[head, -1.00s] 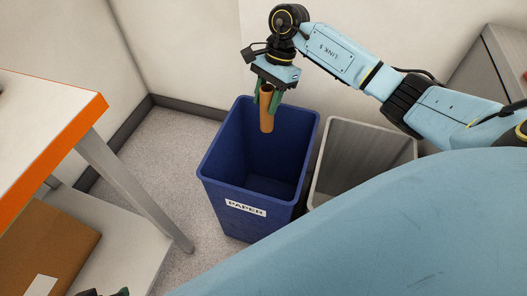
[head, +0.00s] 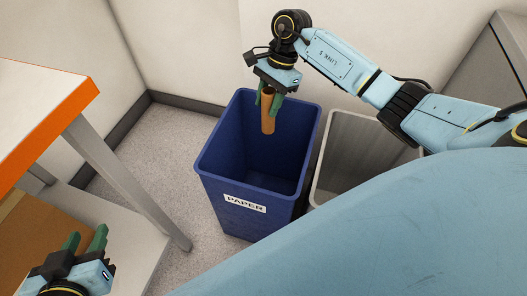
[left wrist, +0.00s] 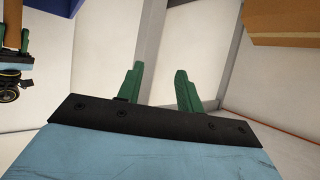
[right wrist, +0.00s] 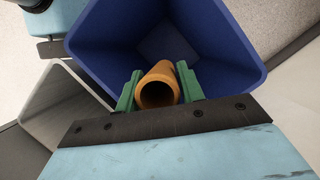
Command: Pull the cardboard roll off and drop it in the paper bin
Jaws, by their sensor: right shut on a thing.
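The brown cardboard roll (head: 268,115) hangs upright from my right gripper (head: 269,100), over the mouth of the blue paper bin (head: 230,185). In the right wrist view the roll (right wrist: 158,86) sits between the green fingers of the right gripper (right wrist: 160,90), which are shut on it, with the bin's blue walls (right wrist: 105,40) around it. The roll's lower end is inside the bin's opening in the head view. My left gripper (head: 84,243) is at the lower left of the head view, near the table. Its fingers (left wrist: 160,88) are apart and empty in the left wrist view.
A grey bin (head: 357,150) stands to the right of the paper bin. A white table with an orange edge (head: 60,125) is at the left, with a cardboard box (head: 25,225) on its lower shelf. Bare floor (head: 175,135) lies between the table and the paper bin.

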